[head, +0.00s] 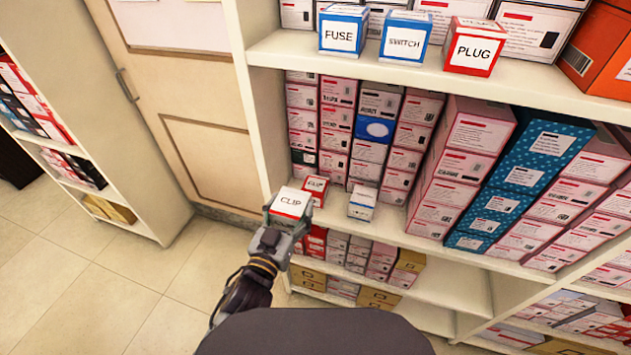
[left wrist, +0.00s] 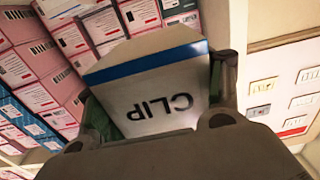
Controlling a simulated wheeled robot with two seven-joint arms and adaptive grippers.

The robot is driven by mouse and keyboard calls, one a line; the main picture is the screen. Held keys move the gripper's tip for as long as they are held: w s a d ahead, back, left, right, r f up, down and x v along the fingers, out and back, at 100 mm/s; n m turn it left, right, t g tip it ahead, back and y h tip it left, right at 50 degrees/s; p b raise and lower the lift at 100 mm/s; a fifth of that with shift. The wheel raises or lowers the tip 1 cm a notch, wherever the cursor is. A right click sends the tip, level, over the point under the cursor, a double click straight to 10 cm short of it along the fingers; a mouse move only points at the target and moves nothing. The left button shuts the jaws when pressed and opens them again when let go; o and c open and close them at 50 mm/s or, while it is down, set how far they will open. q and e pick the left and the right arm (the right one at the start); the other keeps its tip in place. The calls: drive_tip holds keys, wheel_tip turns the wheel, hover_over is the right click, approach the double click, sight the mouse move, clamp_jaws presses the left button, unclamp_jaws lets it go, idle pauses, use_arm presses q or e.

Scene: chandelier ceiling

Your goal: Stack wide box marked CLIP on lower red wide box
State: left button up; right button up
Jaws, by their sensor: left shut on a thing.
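My left gripper (head: 287,217) is shut on a white-topped box marked CLIP (head: 290,202), held in front of the middle shelf. In the left wrist view the CLIP box (left wrist: 165,105) sits between the two fingers, its lettering upside down and a blue band along its far edge. A small red and white box (head: 316,189) stands on the middle shelf just behind and right of the held box. Its lettering is small, and the held box partly covers it. The two look apart, but the gap is hard to judge. My right gripper is not in view.
A small blue and white box (head: 362,203) stands right of the red one near the shelf's front edge. Boxes marked FUSE (head: 342,33), SWITCH (head: 405,40) and PLUG (head: 474,49) stand on the upper shelf (head: 540,90). Stacked cartons (head: 460,150) fill the shelf behind.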

sight(299, 192)
use_arm(q)
drive_tip(key=shift+x, duration=1.5)
drive_tip(key=shift+w+d+r+p, duration=0.1)
drive_tip(key=shift+w+p, duration=0.1)
drive_tip(key=shift+w, duration=0.15)
drive_tip(key=shift+w+d+p, duration=0.1)
drive_tip(key=shift+w+p, duration=0.05)
drive_tip(key=shift+w, duration=0.2)
drive_tip(key=shift+x, duration=0.8)
drive_tip(key=shift+p+x, duration=0.85)
drive_tip(key=shift+x, duration=5.7)
drive_tip(key=shift+w+f, duration=0.25)
drive_tip(key=shift+a+f+b, duration=0.1)
drive_tip(key=shift+f+b, duration=0.2)
drive_tip(key=shift+f, duration=1.15)
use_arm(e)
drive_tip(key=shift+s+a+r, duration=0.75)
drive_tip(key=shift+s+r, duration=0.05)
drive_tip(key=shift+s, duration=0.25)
